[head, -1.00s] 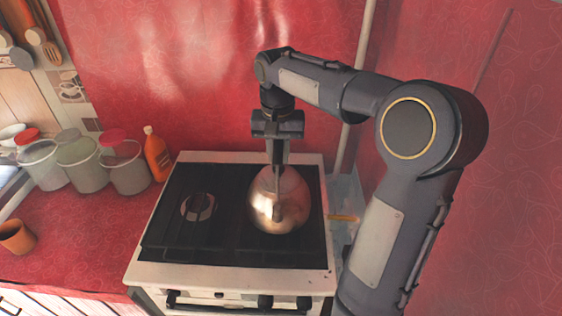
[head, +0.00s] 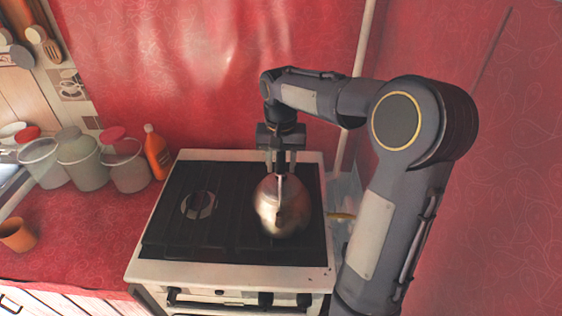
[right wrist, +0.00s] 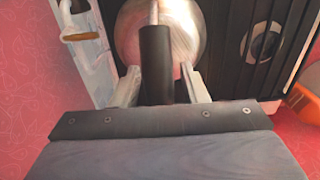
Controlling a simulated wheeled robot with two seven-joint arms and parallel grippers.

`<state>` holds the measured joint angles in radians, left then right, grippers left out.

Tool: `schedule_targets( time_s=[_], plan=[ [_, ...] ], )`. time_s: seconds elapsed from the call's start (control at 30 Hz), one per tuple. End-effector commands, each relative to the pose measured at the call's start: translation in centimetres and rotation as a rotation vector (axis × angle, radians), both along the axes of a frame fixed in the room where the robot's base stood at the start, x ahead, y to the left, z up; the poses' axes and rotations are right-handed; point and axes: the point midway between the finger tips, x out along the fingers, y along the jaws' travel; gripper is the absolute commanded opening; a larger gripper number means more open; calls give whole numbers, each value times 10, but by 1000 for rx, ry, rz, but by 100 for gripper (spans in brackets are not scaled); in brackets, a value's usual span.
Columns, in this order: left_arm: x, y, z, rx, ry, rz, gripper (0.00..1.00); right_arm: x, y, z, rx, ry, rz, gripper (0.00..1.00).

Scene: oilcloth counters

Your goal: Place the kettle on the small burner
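The shiny metal kettle (head: 283,207) is on the right half of the black stove top (head: 222,240), over the burner there, which it hides. Its dark handle (right wrist: 157,62) points up toward the right wrist camera. My right gripper (head: 281,168) is above the kettle, its two fingers apart on either side of the handle. In the right wrist view, narrow gaps show between the fingers (right wrist: 160,80) and the handle. The uncovered burner (head: 199,205) is on the left half of the stove. My left gripper is out of view.
Several lidded jars (head: 84,162) and an orange bottle (head: 156,153) stand on the red counter left of the stove. An orange cup (head: 17,236) is at the far left. A red wall (head: 215,80) rises behind, with a pale pipe at the back right.

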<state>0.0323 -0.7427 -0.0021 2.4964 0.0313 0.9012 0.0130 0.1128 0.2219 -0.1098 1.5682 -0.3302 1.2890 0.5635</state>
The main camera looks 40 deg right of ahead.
Motion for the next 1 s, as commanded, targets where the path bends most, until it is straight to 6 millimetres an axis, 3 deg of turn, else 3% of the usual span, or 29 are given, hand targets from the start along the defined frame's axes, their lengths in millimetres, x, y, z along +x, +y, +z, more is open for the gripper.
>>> schedule_targets(
  time_s=[0.27, 0.43, 0.8, 1.0],
  plan=[
    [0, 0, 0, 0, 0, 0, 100, 0, 0, 0, 0, 0, 0, 43],
    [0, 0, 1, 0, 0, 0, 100, 1, 0, 12, 0, -4, 0, 43],
    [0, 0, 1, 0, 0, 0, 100, 1, 0, 88, -1, -4, 1, 43],
    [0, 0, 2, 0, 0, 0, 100, 1, 0, 116, -1, -1, 0, 43]
  ],
)
